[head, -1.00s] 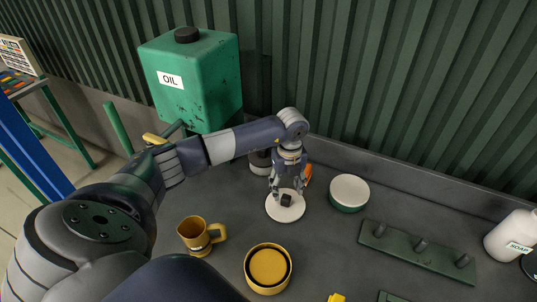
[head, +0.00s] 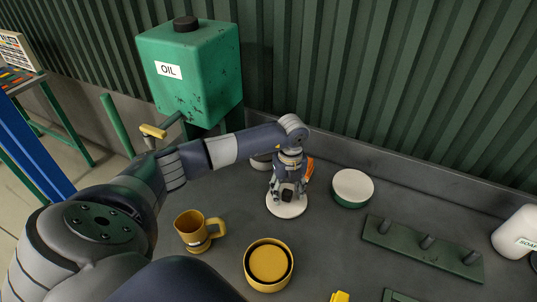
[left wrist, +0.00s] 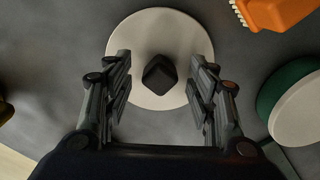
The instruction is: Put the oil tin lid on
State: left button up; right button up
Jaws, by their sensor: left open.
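A flat, round, cream-white lid (head: 285,211) with a black knob (left wrist: 160,76) lies on the grey bench. It also shows in the left wrist view (left wrist: 150,30). My left gripper (head: 288,192) is open and points down over the lid. In the left wrist view its two fingers (left wrist: 160,85) stand apart on either side of the knob, with gaps on both sides. A low round green tin with a cream-white top (head: 352,186) stands to the right of the lid. It shows partly at the right edge of the left wrist view (left wrist: 300,105). My right gripper is not in view.
A yellow mug (head: 192,230) and a round yellow container (head: 268,266) stand nearer. A green peg rack (head: 420,252) and a white soap bottle (head: 517,232) are at the right. An orange object (left wrist: 272,12) lies just beyond the lid. A green oil tank (head: 190,75) stands behind.

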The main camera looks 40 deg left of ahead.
pick_arm(q)
jog(key=shift+c, duration=0.6)
jog(key=c, duration=1)
jog(key=shift+r, duration=0.1)
jog(key=shift+r+p, duration=2.65)
jog(key=shift+r, duration=0.85)
